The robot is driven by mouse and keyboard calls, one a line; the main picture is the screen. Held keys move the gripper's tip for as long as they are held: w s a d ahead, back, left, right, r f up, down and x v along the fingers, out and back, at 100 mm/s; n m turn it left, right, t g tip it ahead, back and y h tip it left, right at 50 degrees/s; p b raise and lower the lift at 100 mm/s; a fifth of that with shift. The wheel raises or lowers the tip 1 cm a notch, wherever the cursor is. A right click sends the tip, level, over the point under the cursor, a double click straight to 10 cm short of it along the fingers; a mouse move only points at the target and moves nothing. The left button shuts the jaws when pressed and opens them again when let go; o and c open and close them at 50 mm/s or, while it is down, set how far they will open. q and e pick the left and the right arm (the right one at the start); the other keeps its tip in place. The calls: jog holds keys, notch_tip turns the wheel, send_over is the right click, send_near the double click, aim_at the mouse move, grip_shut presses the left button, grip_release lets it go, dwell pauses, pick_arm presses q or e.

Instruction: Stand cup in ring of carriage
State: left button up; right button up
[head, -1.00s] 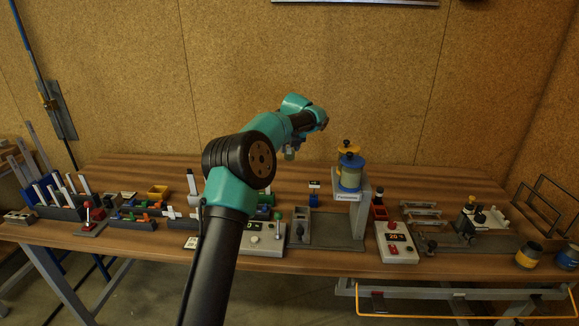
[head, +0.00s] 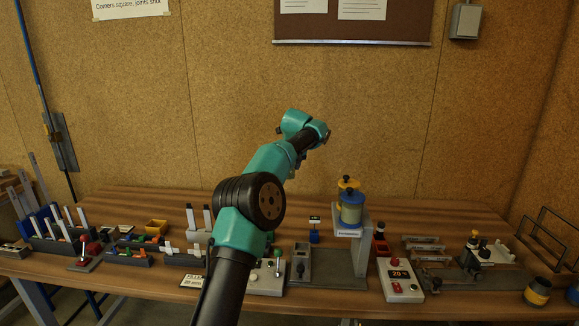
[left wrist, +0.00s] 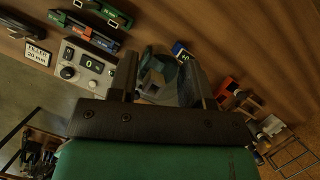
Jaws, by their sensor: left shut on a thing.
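My left gripper (left wrist: 165,85) is shut on a clear greyish cup (left wrist: 163,72), which shows between the two dark fingers in the left wrist view. In the head view the left gripper (head: 299,158) is high above the table, partly hidden behind my own arm, and the cup is hard to make out. A grey stand (head: 362,252) with a labelled top carries a blue and yellow canister (head: 350,208). A small dark part (head: 300,267) sits on its base plate at the left; I cannot tell whether it is the carriage, and no ring is clear.
Control boxes (head: 400,279) (head: 267,277) stand at either side of the stand's front. Racks of coloured parts (head: 128,255) fill the left of the table (head: 140,203). Fixtures and a jar (head: 537,291) stand at the right. The back of the table is mostly clear.

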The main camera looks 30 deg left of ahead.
pick_arm(q)
jog(key=shift+d+f, duration=0.2)
jog(key=shift+f, duration=0.35)
jog(key=s+d+f, duration=0.3)
jog(key=d+f, duration=0.1)
jog(key=f, duration=0.3)
jog(key=s+d+f, duration=0.2)
jog(key=d+f, duration=0.2)
jog(key=f, duration=0.4)
jog(key=shift+s+d, duration=0.25)
jog(key=shift+s, duration=0.15)
jog(key=shift+f, duration=0.1)
jog(key=shift+f, duration=2.5)
